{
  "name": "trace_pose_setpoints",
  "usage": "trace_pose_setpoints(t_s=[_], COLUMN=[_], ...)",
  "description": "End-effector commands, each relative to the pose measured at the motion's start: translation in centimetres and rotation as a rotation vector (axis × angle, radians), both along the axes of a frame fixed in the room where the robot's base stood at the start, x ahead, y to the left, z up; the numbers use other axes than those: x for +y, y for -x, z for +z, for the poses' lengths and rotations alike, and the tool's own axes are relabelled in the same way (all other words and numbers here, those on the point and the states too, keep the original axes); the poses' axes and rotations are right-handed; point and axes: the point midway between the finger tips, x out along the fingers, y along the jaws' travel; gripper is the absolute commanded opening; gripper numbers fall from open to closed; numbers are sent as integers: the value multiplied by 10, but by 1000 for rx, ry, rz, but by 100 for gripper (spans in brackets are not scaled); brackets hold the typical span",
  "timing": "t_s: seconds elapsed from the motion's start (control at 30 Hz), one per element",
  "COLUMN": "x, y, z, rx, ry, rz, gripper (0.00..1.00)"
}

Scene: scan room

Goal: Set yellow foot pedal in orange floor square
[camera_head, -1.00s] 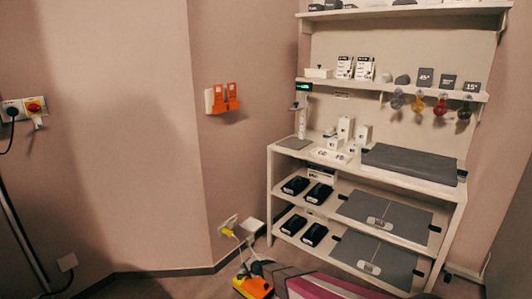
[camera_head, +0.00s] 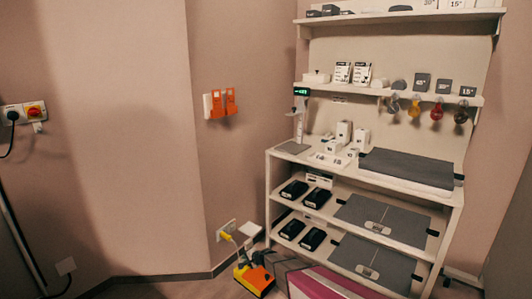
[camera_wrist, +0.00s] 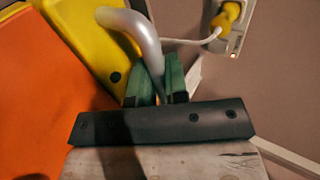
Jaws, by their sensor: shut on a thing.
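The yellow foot pedal (camera_head: 241,273) shows low in the head view, near the wall's foot, with an orange part (camera_head: 259,281) beside its yellow part. In the wrist view its yellow body (camera_wrist: 88,42) is at upper left, with a large orange surface (camera_wrist: 35,105) next to it. My gripper (camera_wrist: 160,80), with green fingertips, is shut on a pale grey curved handle (camera_wrist: 135,25) at the yellow body. Whether the pedal touches the floor is hard to tell. I cannot make out a separate orange floor square.
A wall socket with a yellow plug (camera_head: 225,235) and white cord is close above the pedal. The shelf unit (camera_head: 270,195) stands to the right, with black shoe-like items and grey plates on its lower shelves. Orange holders (camera_head: 230,102) hang on the wall. Little floor shows.

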Motion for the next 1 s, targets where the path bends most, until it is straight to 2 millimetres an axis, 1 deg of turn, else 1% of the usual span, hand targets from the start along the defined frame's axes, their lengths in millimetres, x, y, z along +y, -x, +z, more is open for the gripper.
trace_pose_setpoints(t_s=[0.03, 0.27, 0.5, 0.73, 1.0], x=[-2, -12, -28, -46, -71], y=[-5, -29, -50, -66, -79], z=[17, 81, 147, 212, 286], rx=[-4, -4, -4, -5, -4], ry=[-1, -1, -2, -2, -3], rz=[-2, -16, -42, -76, -130], gripper=[0, 0, 0, 0, 0])
